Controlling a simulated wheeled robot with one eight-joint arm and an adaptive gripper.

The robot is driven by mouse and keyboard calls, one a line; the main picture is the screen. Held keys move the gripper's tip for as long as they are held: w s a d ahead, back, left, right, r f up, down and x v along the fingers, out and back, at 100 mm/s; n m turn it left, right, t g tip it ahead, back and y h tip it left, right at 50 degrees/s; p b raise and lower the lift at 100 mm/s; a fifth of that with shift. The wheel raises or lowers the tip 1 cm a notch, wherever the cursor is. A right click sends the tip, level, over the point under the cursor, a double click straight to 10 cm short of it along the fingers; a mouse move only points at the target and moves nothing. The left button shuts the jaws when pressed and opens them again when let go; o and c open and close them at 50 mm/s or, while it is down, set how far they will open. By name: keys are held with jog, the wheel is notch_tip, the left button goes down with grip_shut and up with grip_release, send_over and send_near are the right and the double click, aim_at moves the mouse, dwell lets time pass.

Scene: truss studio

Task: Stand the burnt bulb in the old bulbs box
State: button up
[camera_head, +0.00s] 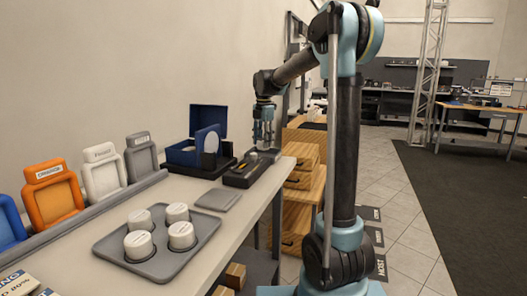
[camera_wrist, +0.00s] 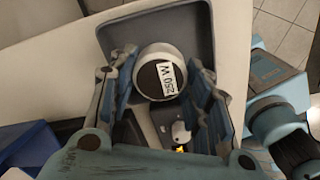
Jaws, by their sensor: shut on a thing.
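In the wrist view my gripper (camera_wrist: 162,82) is shut on a round whitish thing with a dark end and a white "250 W" label, which looks like the bulb (camera_wrist: 143,54). Its labelled end faces the camera. Below it is a dark grey box (camera_wrist: 203,22); whether the bulb touches its floor I cannot tell. I see no legible "old bulbs" label.
An open blue case (camera_head: 208,117) with a pale disc stands left of the dark box. A grey tray (camera_head: 112,250) with several white round canisters is nearer, beside a flat grey pad (camera_head: 219,200). Coloured frames stand along the wall. A wooden drawer unit (camera_head: 303,190) is beyond the table edge.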

jog(key=shift+f, duration=1.95)
jog(key=shift+f, duration=0.1)
jog(key=o, duration=1.1)
